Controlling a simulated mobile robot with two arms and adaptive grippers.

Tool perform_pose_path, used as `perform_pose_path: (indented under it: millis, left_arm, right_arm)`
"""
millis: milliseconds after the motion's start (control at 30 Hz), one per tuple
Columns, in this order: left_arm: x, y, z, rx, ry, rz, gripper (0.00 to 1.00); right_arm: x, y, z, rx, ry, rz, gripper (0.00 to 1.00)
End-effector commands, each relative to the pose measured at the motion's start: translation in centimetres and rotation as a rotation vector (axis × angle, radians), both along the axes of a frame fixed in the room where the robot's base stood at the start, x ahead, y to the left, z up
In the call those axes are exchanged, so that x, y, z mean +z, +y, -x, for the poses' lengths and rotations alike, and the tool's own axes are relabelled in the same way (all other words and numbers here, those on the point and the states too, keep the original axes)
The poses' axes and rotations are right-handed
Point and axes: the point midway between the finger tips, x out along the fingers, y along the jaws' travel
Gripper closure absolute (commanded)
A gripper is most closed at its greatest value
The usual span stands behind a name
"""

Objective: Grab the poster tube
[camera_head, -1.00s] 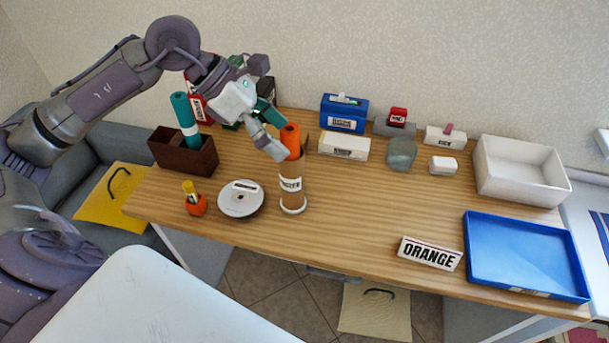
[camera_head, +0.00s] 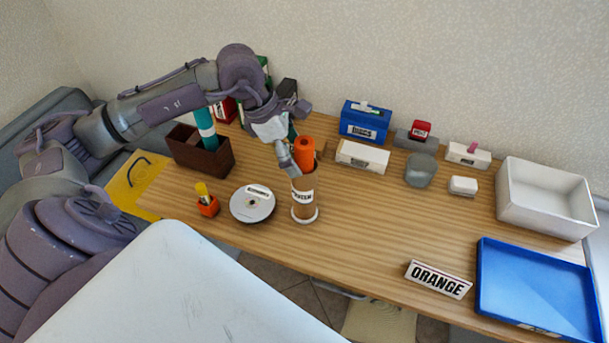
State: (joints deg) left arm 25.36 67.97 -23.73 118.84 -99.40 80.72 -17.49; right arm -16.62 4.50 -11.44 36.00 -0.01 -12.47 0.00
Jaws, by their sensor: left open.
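An orange poster tube (camera_head: 304,152) stands upright in a brown cylindrical holder (camera_head: 304,211) with a white label and white base, near the table's middle left. My left gripper (camera_head: 288,163) is open, with its fingers at the left side of the orange tube, just above the holder's rim. I cannot tell whether they touch the tube, and part of the far finger is hidden. A teal tube (camera_head: 205,125) stands in a dark brown box (camera_head: 205,158) farther left. My right gripper is not in view.
An "ORANGE" sign (camera_head: 438,279) stands beside a blue tray (camera_head: 535,290). A round white disc (camera_head: 252,205) and a small orange pot (camera_head: 208,207) are left of the holder. Boxes and a white bin (camera_head: 545,200) line the back. The table's front middle is clear.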

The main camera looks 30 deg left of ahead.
Motion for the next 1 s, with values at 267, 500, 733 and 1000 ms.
perform_pose_path:
  millis: [267, 500, 733, 1000]
  left_arm:
    - [-3.0, -1.4, -1.1, -0.001, 0.003, 0.002, 0.13]
    - [-3.3, -1.4, -1.2, 0.0, 0.001, 0.001, 0.13]
    - [-3.3, -1.4, -1.2, 0.0, 0.001, 0.001, 0.48]
    - [-3.3, -1.4, -1.2, 0.0, 0.001, 0.001, 0.93]
  right_arm:
    - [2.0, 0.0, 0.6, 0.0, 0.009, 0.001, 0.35]
    - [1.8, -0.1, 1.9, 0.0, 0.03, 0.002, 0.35]
    - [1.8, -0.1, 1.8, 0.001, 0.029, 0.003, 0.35]
    - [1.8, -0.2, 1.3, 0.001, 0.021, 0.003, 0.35]
